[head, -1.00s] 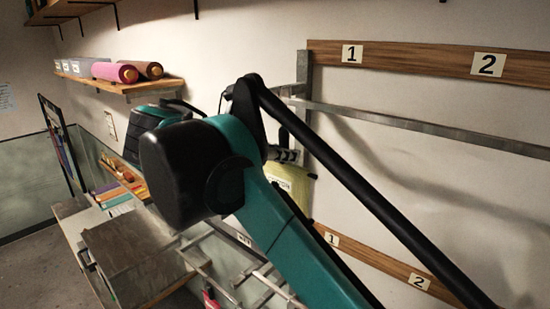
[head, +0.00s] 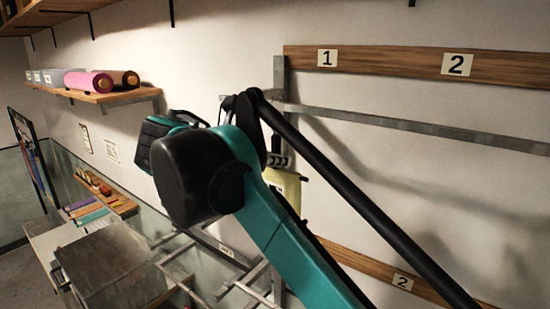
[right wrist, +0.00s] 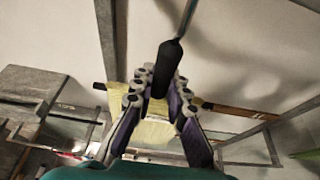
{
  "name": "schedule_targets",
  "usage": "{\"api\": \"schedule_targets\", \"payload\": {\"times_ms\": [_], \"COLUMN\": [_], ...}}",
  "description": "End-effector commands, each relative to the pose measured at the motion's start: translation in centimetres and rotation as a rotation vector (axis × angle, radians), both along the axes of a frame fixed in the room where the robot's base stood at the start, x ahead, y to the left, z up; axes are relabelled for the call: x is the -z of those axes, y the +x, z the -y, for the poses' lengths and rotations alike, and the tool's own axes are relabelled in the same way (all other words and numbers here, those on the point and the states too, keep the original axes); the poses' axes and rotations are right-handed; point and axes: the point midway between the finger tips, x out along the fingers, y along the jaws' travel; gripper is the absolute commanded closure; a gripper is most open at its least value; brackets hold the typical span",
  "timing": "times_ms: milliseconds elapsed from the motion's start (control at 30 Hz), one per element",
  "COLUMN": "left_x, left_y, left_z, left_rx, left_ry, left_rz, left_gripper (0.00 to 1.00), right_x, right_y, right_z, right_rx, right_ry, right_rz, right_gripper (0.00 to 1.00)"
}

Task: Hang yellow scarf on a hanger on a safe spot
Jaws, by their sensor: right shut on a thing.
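The yellow scarf (head: 286,186) hangs below my right gripper, close to the wall and partly behind my right arm in the head view. My right gripper (head: 277,160) is mostly hidden by that arm. In the right wrist view my right gripper (right wrist: 160,85) is shut on the black grip of the hanger (right wrist: 171,55), whose thin rod runs up from it. The scarf (right wrist: 152,132) shows beyond and between the fingers. It hangs clear of the metal rail (head: 420,128) in the head view. My left gripper is out of view.
A wooden board (head: 400,62) with labels 1 and 2 runs above the rail. A lower board (head: 385,272) also bears a 2. Metal racks (head: 255,275) stand below. A shelf (head: 105,97) with pink and brown rolls is at left.

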Motion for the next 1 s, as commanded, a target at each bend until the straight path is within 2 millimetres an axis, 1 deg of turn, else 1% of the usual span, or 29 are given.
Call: {"api": "schedule_targets", "payload": {"times_ms": [233,267,300,333,633,733,867,1000], "left_x": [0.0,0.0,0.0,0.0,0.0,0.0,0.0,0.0], "left_y": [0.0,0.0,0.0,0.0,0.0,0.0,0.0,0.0], "left_z": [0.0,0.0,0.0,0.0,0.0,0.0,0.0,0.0], "left_rx": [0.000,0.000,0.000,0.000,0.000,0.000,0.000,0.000], "left_ry": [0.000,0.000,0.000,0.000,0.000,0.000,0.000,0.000], "left_rz": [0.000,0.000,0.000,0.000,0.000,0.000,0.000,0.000], "left_gripper": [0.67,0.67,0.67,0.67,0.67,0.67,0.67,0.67], "right_x": [0.0,0.0,0.0,0.0,0.0,-0.2,-1.0,-2.2], "right_y": [0.0,0.0,0.0,0.0,0.0,-0.5,-2.0,-4.3], "right_z": [0.0,0.0,0.0,0.0,-0.1,-0.4,-1.6,-3.4], "right_rx": [0.000,0.000,0.000,0.000,0.000,-0.002,-0.004,-0.005], "right_ry": [0.000,0.000,0.000,0.000,0.000,0.001,0.000,0.000], "right_rz": [0.000,0.000,0.000,0.000,0.000,0.000,0.000,0.000], "right_gripper": [1.00,0.81,0.70,0.62,0.62,0.62,0.62,0.62]}}
